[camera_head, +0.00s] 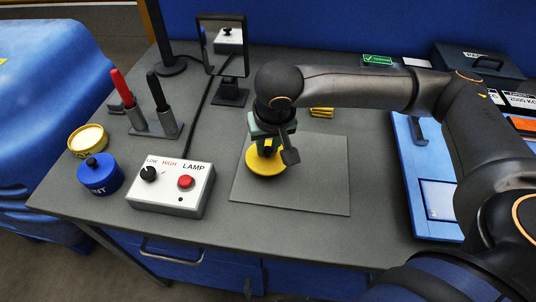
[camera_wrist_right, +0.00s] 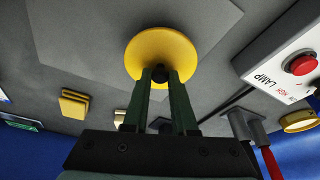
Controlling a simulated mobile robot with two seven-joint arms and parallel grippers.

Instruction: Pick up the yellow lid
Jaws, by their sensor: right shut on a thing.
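The yellow lid (camera_head: 264,168) is a round disc over the grey mat (camera_head: 315,180). I cannot tell whether it touches the mat or hangs just above it. My right gripper (camera_head: 268,147) comes down on it from above and hides part of it. In the right wrist view, the lid (camera_wrist_right: 160,48) lies at the fingertips. My right gripper (camera_wrist_right: 161,76) is shut on its dark knob (camera_wrist_right: 160,74). My left gripper is not in view.
The lamp box (camera_head: 172,188) stands left of the mat, with a blue paint pot (camera_head: 100,175) and an open yellow tin (camera_head: 87,138) farther left. Two pen-like tools stand in a holder (camera_head: 155,128). A mirror (camera_head: 222,45) stands behind. A blue tray (camera_head: 413,185) lies right.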

